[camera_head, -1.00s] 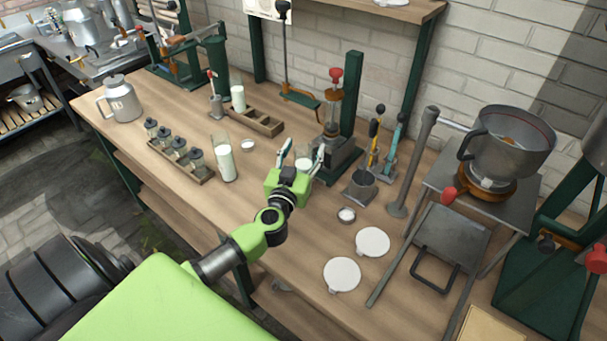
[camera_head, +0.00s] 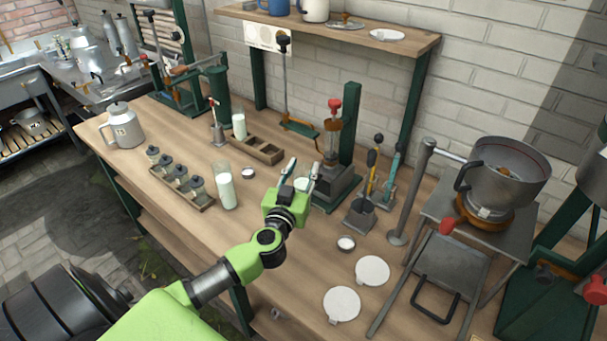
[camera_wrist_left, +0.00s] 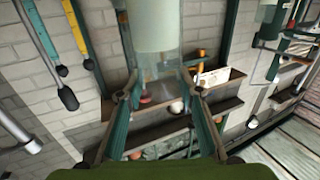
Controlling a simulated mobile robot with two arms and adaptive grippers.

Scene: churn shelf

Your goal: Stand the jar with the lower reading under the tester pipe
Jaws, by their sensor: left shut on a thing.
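My left gripper (camera_head: 301,176) is shut on a clear glass jar holding white milk (camera_head: 302,184), in front of the green stand with the red knob and glass pipe (camera_head: 331,143), which looks like the tester. Whether the jar is under the pipe or just before it, I cannot tell. The jar (camera_wrist_left: 156,62) also shows between the fingers (camera_wrist_left: 157,95) in the left wrist view, with the picture turned over. A second milk jar (camera_head: 225,190) stands left on the bench. A third (camera_head: 239,126) is at the wooden rack. No reading is legible. My right gripper is not in view.
Several small lidded jars sit in a tray (camera_head: 207,203) at the left. White discs (camera_head: 372,270) lie on the bench (camera_head: 290,265), whose front middle is clear.

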